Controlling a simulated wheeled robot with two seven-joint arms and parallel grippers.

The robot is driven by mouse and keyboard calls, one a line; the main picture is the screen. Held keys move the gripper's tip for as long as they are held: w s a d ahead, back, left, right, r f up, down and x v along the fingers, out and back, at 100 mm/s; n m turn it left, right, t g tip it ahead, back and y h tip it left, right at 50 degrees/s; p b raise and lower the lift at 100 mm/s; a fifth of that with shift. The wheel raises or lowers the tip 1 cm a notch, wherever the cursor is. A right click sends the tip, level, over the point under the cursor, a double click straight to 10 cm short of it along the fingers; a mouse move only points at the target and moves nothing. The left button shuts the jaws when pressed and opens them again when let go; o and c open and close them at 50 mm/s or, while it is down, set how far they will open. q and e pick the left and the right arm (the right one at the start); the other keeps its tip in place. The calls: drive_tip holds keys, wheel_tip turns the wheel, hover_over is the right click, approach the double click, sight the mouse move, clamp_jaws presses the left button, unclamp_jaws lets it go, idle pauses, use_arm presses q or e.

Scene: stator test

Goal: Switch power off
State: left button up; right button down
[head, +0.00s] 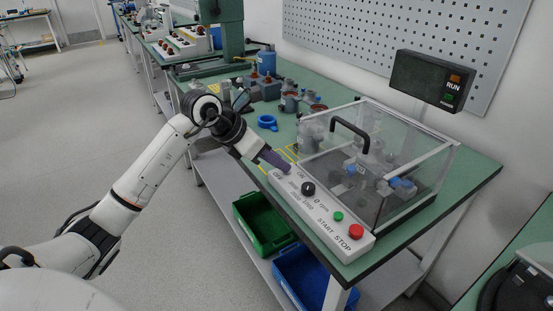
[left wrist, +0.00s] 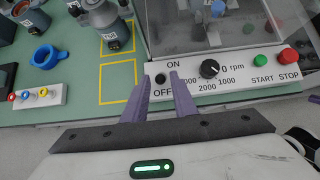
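The white control panel (head: 320,214) runs along the front of a clear-walled test box. In the left wrist view, a small dark power switch (left wrist: 160,78) sits between the printed words ON and OFF; its lever position is too small to tell. My left gripper (head: 285,166) is at the panel's left end and hides the switch in the head view. In the left wrist view, its two purple fingers (left wrist: 160,80) are apart, one on each side of the switch, with nothing seen clamped. Whether they touch the panel I cannot tell.
The panel also has a black rpm knob (head: 308,189), a green START button (head: 338,216) and a red STOP button (head: 356,231). A dark display (head: 432,80) reads RUN. A blue ring (head: 267,122) lies left of the box. Green (head: 262,222) and blue bins stand below.

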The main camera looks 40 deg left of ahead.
idle(0.3)
use_arm(q)
drive_tip(key=shift+p+v, duration=0.7)
drive_tip(key=shift+v, duration=2.3)
drive_tip(key=shift+d, duration=0.15)
